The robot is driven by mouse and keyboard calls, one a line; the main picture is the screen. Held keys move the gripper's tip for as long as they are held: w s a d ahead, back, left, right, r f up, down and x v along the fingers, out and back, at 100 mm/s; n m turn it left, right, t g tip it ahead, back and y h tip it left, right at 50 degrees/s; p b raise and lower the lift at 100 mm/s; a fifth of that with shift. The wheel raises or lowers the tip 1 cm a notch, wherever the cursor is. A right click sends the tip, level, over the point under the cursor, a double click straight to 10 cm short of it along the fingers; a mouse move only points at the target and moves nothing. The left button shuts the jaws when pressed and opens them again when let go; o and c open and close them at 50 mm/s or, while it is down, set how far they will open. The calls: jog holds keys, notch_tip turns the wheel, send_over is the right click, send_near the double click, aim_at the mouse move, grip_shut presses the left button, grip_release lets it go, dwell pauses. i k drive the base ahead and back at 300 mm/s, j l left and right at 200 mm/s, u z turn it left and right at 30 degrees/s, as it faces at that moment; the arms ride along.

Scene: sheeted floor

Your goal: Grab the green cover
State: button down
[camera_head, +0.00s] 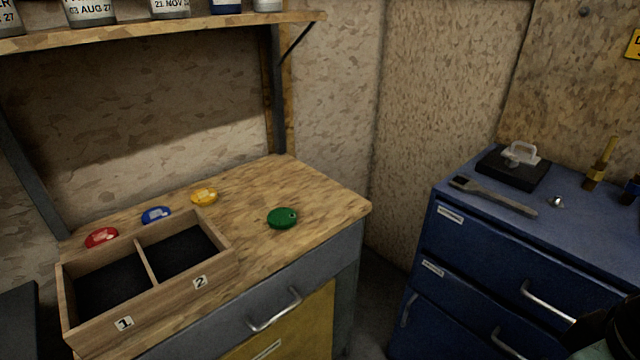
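The green cover (282,218) is a small round disc lying flat on the wooden worktop (320,196), right of the wooden box. Nothing touches it. A dark shape at the lower right edge may be part of my arm, but I cannot make out gripper fingers. My gripper is not recognisable in this view.
A two-compartment wooden box (236,262), marked 1 and 2, stands left on the worktop. Red (102,237), blue (156,215) and yellow (204,196) covers lie behind it. A shelf (170,28) with cans hangs above. A blue cabinet (600,232) with tools stands right.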

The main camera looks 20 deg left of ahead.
aim_at(282, 218)
jog(key=u, duration=1.25)
